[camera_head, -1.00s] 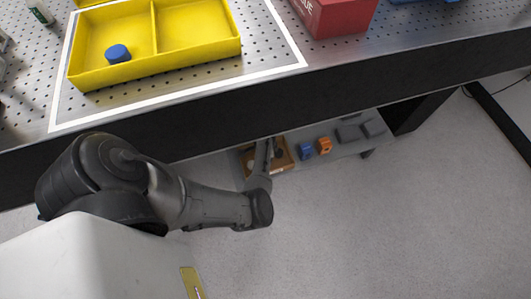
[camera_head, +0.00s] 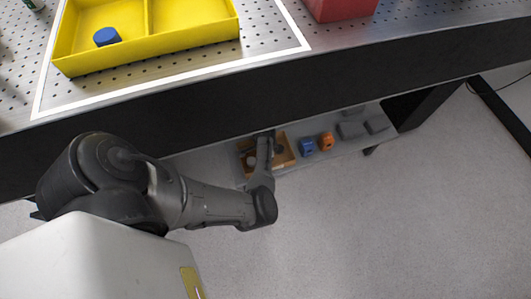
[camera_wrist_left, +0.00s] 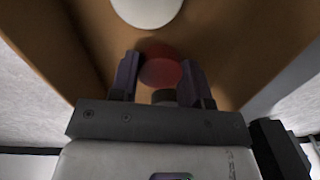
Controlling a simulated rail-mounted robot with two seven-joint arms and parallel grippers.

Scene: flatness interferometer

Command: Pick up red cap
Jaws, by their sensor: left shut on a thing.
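The red cap (camera_wrist_left: 160,66) is between the two fingers of my left gripper (camera_wrist_left: 158,80) in the left wrist view. The gripper is shut on it, inside a brown open box. In the head view the left arm reaches under the table to the brown box (camera_head: 287,158) on the low shelf; its gripper (camera_head: 264,140) is small there, and the red cap cannot be made out. My right gripper is not in view.
A white round object (camera_wrist_left: 147,10) and a dark one (camera_wrist_left: 164,97) are near the cap. Blue (camera_head: 307,146) and orange (camera_head: 327,141) items stand right of the box. Above, the tabletop holds a yellow tray (camera_head: 190,44) with a blue cap (camera_head: 107,36) and a red box (camera_head: 340,8).

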